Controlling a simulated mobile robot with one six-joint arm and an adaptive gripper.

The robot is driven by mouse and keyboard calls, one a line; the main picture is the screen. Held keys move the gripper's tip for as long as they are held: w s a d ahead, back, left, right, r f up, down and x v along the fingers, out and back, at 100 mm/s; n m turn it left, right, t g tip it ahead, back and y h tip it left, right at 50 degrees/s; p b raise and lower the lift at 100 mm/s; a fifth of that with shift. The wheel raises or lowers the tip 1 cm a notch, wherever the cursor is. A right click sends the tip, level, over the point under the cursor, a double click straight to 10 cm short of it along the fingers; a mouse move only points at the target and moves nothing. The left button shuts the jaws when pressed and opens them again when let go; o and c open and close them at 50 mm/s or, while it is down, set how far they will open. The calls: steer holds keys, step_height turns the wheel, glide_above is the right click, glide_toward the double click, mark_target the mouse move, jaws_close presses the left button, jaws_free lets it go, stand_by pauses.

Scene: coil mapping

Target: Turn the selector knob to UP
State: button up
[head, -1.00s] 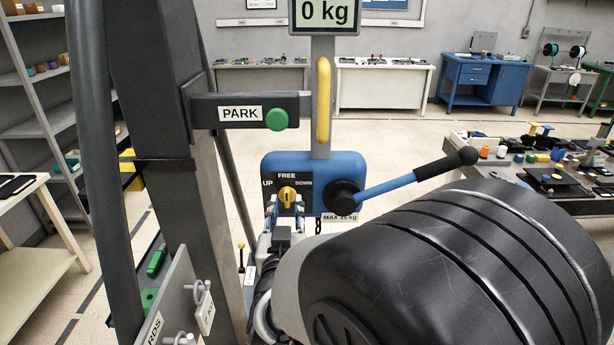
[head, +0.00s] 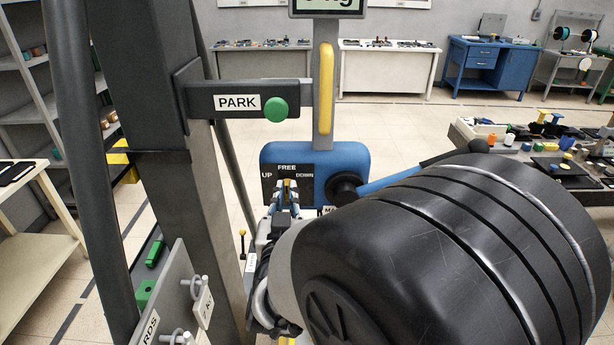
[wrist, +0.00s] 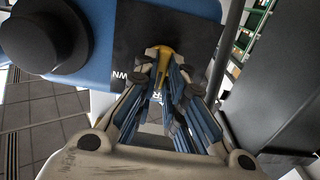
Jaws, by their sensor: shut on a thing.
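The yellow selector knob (wrist: 163,53) sits on a black plate with the labels UP, FREE and DOWN, on a blue housing (head: 350,155). In the head view the knob (head: 287,184) is mostly hidden behind my fingers and looks roughly upright, towards FREE. My gripper (wrist: 161,75) is shut on the knob, with one finger on each side of it, and it also shows in the head view (head: 286,196). In the wrist view the plate's lettering is largely covered by the fingers.
A blue lever (head: 410,178) with a black hub extends right of the plate, partly hidden by my arm. A green button (head: 276,109) on the PARK bar (head: 235,103) and a yellow handle (head: 326,88) stand above. A grey column rises at the left.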

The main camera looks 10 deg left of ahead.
jaws_close()
steer(key=n, duration=0.2)
steer(key=shift+a+n, duration=0.1)
steer(key=shift+n, duration=0.3)
steer(key=shift+a+n+p, duration=0.1)
steer(key=shift+n+p, duration=0.5)
steer(key=shift+n, duration=1.9)
steer(key=o, duration=0.6)
jaws_free()
steer(key=shift+f, duration=0.1)
